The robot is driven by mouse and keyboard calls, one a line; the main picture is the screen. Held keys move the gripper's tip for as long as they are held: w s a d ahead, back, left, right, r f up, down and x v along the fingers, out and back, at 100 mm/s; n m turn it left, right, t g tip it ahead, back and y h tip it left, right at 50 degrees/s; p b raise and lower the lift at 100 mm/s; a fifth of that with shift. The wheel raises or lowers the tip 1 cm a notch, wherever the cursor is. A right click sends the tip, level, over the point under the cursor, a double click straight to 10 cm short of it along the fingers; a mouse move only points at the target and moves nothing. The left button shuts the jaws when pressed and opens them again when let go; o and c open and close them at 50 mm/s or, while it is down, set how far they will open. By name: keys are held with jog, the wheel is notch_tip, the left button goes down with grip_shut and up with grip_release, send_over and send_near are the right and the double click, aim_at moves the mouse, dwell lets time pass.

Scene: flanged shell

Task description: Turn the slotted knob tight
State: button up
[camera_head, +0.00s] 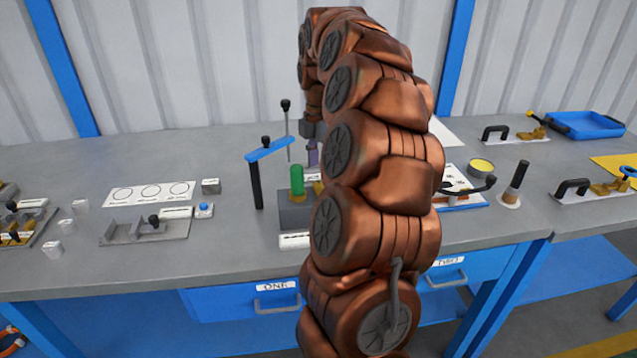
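No slotted knob can be made out for certain. My copper-coloured arm stands in front of the middle of the workbench (240,245) and hides much of it. The arm arches over, and its far end comes down behind a grey block (293,217) with a green cylinder (297,180) on it. A dark grey part of my gripper (312,130) shows at that end, just above a small purple piece (312,155). The fingers cannot be made out, so neither their opening nor any contact can be told.
A black post with a blue crossbar (268,150) stands left of the grey block. Further left are a plate with a black-knobbed slide (146,229) and a blue button (203,210). At right are a yellow-topped round tin (480,167), a dark peg (516,182) and a blue tray (585,124).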

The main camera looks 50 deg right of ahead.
aim_at(321, 184)
jog(key=shift+f+p, duration=0.3)
jog(key=shift+f, duration=2.65)
grip_shut()
jog(key=shift+m, duration=0.3)
jog(key=m+b, duration=0.1)
jog(key=m, duration=0.1)
jog(key=shift+f+m+b, duration=0.1)
jog(key=shift+m+b, duration=0.3)
jog(key=m+b, duration=0.1)
jog(key=m, duration=0.2)
jog(key=shift+s+a+m+b, duration=0.1)
jog(key=shift+s+m+b, duration=0.05)
jog(key=shift+m+b, duration=0.2)
jog(key=m+b, duration=0.1)
jog(key=m, duration=0.3)
jog(key=shift+m+b, duration=0.35)
jog(key=shift+b, duration=0.05)
jog(key=shift+a+m, duration=0.1)
jog(key=shift+m, duration=0.2)
